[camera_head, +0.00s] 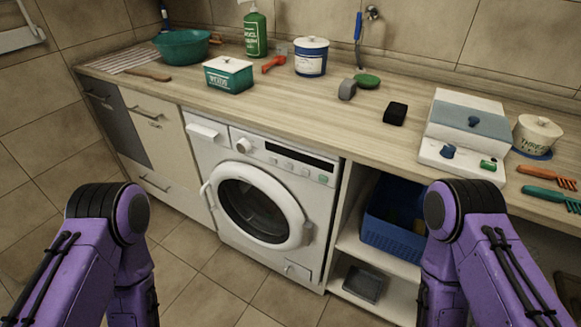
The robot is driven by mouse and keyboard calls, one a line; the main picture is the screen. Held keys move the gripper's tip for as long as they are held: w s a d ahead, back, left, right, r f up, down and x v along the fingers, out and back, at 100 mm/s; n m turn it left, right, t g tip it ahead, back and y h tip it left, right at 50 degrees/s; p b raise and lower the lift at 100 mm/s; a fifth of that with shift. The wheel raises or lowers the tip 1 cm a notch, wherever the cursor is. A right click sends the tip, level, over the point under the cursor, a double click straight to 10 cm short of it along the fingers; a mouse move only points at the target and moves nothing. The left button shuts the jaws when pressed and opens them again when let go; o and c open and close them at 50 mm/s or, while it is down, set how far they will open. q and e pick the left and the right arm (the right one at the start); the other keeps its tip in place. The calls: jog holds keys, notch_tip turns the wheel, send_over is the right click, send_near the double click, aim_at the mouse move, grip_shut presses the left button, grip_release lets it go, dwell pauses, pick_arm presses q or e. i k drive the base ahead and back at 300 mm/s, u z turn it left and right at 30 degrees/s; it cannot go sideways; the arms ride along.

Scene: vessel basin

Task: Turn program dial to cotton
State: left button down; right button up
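A white washing machine (262,200) stands under the counter, with its round door closed. Its white round program dial (243,145) sits on the control panel, left of the dark display strip (299,156). Markings around the dial are too small to read, so its setting cannot be told. Small buttons lie below the strip. Both of my purple arms show at the lower left and lower right, well apart from the machine. Neither gripper is in view.
The wooden counter (290,95) above holds a green bowl (182,46), a green-white box (228,75), a blue-white tin (311,57) and a white device with blue knobs (462,160). A blue basket (392,238) stands in the open shelf to the right. The floor before the machine is clear.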

aim_at(243, 146)
jog(key=z, duration=0.2)
jog(key=k, duration=0.4)
jog(key=u, duration=0.9)
jog(key=i, duration=0.65)
jog(key=z, duration=1.05)
